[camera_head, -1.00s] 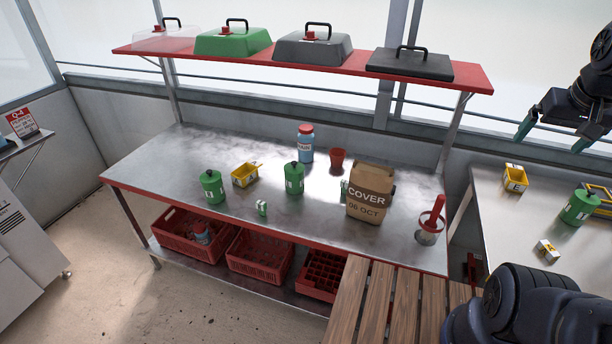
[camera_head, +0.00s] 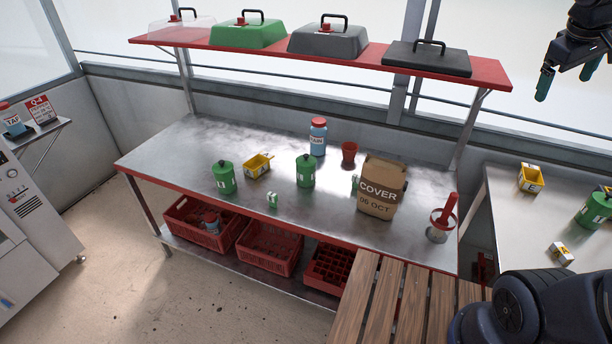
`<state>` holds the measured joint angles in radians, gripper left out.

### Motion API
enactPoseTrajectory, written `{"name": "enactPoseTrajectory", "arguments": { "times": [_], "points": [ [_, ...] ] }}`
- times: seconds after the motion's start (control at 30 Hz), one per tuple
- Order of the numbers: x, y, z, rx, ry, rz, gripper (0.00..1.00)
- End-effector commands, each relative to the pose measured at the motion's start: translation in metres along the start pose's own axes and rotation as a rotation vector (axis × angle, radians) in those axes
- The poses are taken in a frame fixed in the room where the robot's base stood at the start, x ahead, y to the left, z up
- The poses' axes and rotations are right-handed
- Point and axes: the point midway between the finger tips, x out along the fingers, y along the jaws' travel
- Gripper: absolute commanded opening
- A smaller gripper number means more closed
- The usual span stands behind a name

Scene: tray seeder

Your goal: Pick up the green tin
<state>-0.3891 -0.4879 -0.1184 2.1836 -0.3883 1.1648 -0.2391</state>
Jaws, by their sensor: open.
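Three green tins show. One green tin (camera_head: 224,178) stands upright at the left of the metal bench. A second green tin (camera_head: 305,171) stands upright near the bench's middle, behind a small white-and-green box (camera_head: 272,200) and to its right. A third green tin (camera_head: 594,209) stands on the right-hand table, partly cut off by the picture's edge. My gripper (camera_head: 566,84) is at the upper right, high above the tables, open and empty, far from every tin.
The metal bench (camera_head: 165,163) also holds a yellow bin (camera_head: 257,167), blue bottle (camera_head: 318,138), red pot (camera_head: 349,152), brown COVER bag (camera_head: 381,187) and red-handled tool (camera_head: 442,218). A red shelf (camera_head: 270,54) with covers hangs above. Slatted wood (camera_head: 372,300) lies in front.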

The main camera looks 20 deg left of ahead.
Motion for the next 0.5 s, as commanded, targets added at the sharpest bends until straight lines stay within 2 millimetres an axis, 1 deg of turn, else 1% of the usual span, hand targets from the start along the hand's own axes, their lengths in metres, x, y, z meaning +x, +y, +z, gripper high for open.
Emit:
{"name": "enactPoseTrajectory", "arguments": {
  "times": [0.03, 0.17, 0.27, 0.43, 0.5],
  "points": [
    [0.004, 0.000, -0.015, -0.066, -0.007, 0.019, 0.95],
    [0.010, 0.001, -0.050, -0.229, -0.025, 0.078, 0.95],
    [0.015, -0.002, -0.079, -0.355, -0.038, 0.127, 0.95],
    [0.020, -0.013, -0.130, -0.570, -0.059, 0.220, 0.95],
    [0.021, -0.021, -0.151, -0.659, -0.068, 0.262, 0.95]
  ]
}}
